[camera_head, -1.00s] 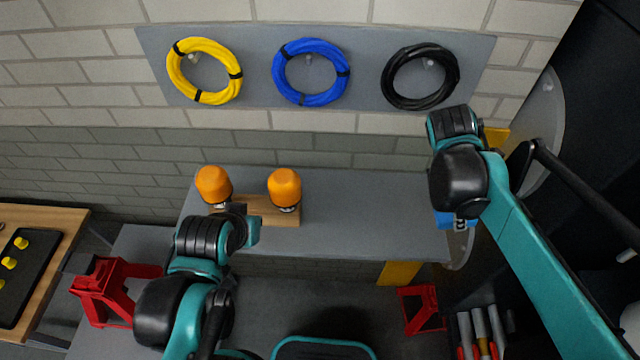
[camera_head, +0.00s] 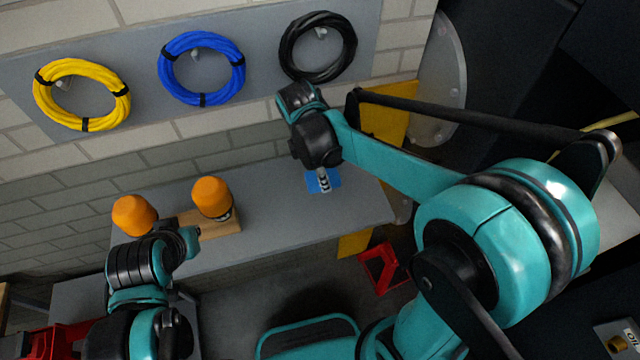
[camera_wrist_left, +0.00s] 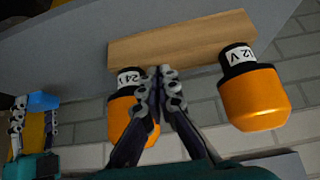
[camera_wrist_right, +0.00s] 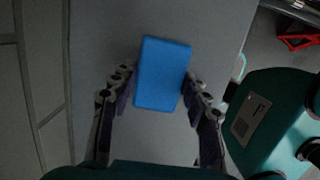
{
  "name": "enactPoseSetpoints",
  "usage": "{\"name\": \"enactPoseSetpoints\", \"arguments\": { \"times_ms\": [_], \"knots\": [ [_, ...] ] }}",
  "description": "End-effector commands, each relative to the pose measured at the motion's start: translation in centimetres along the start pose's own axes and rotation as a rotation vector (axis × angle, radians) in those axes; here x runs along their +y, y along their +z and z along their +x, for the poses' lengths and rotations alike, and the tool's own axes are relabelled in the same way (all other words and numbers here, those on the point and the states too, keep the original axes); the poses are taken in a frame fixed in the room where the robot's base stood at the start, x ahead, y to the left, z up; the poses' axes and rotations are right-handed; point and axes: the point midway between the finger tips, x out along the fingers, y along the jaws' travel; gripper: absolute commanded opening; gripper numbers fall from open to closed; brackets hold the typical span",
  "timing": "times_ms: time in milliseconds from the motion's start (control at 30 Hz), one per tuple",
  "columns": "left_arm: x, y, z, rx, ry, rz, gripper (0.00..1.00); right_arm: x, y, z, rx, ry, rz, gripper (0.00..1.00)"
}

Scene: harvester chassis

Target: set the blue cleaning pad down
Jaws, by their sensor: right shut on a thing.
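The blue cleaning pad (camera_head: 334,176) is in my right gripper (camera_head: 323,180), over the right part of the grey shelf (camera_head: 290,212). In the right wrist view the pad (camera_wrist_right: 162,75) sits between the two fingers, with the grey surface behind it. I cannot tell whether it touches the shelf. The pad also shows at the left edge of the left wrist view (camera_wrist_left: 42,101). My left gripper (camera_wrist_left: 160,72) has its fingers close together, with nothing seen between them, in front of the orange-capped 24 V canister (camera_wrist_left: 122,112).
A second orange canister (camera_wrist_left: 254,100), marked 12 V, stands by the wooden block (camera_head: 218,224). Yellow (camera_head: 82,94), blue (camera_head: 202,68) and black (camera_head: 318,46) cable coils hang on the wall. A red stand (camera_head: 383,268) is below the shelf. The shelf's middle is clear.

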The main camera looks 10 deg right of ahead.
Motion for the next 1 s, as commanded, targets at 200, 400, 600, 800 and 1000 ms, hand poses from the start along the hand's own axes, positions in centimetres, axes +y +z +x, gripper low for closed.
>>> {"name": "enactPoseSetpoints", "arguments": {
  "times_ms": [200,400,600,800,1000],
  "knots": [
    [0.0,0.4,0.6,0.0,0.0,0.0,0.0,0.2,-0.5,1.9,0.0,0.0,0.0,0.23],
    [0.0,0.8,1.1,0.0,0.0,0.0,0.0,0.2,-0.9,4.1,0.0,0.0,0.0,0.23],
    [0.0,0.7,1.0,0.0,0.0,0.0,0.0,0.2,-0.9,4.0,0.0,0.0,0.0,0.23],
    [0.0,0.8,1.1,0.0,0.0,0.0,0.0,0.2,-0.9,4.2,0.0,0.0,0.0,0.67],
    [0.0,0.8,1.1,0.0,0.0,0.0,0.0,0.2,-0.9,4.1,0.0,0.0,0.0,0.67]
  ]
}}
